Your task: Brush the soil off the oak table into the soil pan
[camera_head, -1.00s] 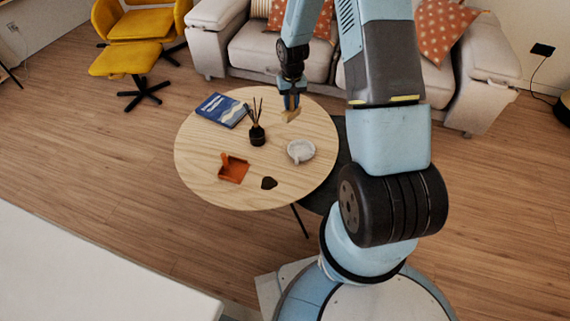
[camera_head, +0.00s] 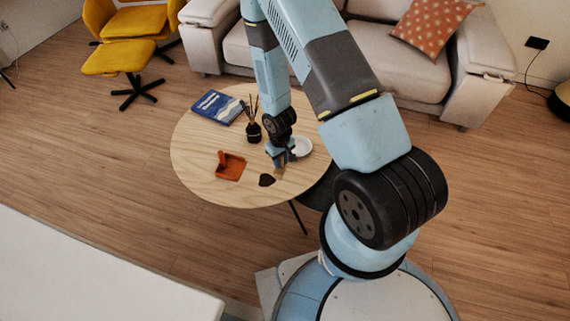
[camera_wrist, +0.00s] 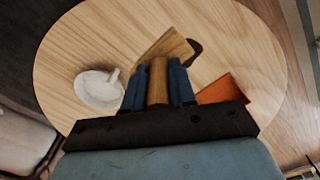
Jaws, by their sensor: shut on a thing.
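The round oak table (camera_head: 205,150) stands in the middle of the head view. A small dark patch of soil (camera_head: 267,180) lies near its front edge; in the wrist view the soil (camera_wrist: 194,47) is partly hidden behind the brush. The orange soil pan (camera_head: 230,168) lies left of the soil, and in the wrist view (camera_wrist: 225,90) it is partly covered by my gripper. My gripper (camera_head: 279,160) is shut on a wooden brush (camera_wrist: 158,82), whose wide tan end (camera_head: 281,172) is just right of the soil. I cannot tell whether the brush touches the table.
A pale round dish with a handle (camera_head: 300,147) is just right of my gripper; it also shows in the wrist view (camera_wrist: 98,88). The table's front left is bare.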

